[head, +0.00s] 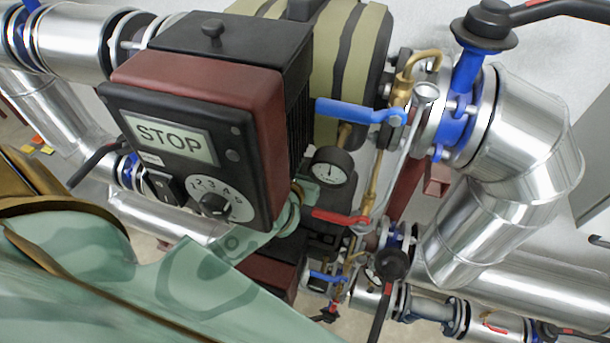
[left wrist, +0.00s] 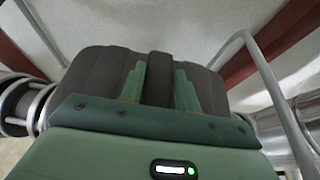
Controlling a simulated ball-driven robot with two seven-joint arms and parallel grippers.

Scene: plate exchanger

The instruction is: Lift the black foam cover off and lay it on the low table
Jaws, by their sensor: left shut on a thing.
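The black foam cover (left wrist: 100,72) fills the middle of the left wrist view, a dark block with rounded shoulders and a raised black grip in its middle. My left gripper (left wrist: 159,84) is shut on this grip, one green finger on each side. In the head view my left gripper (head: 298,200) shows only in part, below and behind the control box, beside dark parts there. I cannot tell in that view where the cover's edges run, or whether it is free of what lies under it. The low table is not in view. My right gripper is not in view.
The control box (head: 190,135) with a STOP display stands close above my left gripper. A gauge (head: 332,170), a blue lever (head: 357,111) and a red lever (head: 340,216) are close to its right. Silver pipes (head: 525,130) crowd the right side.

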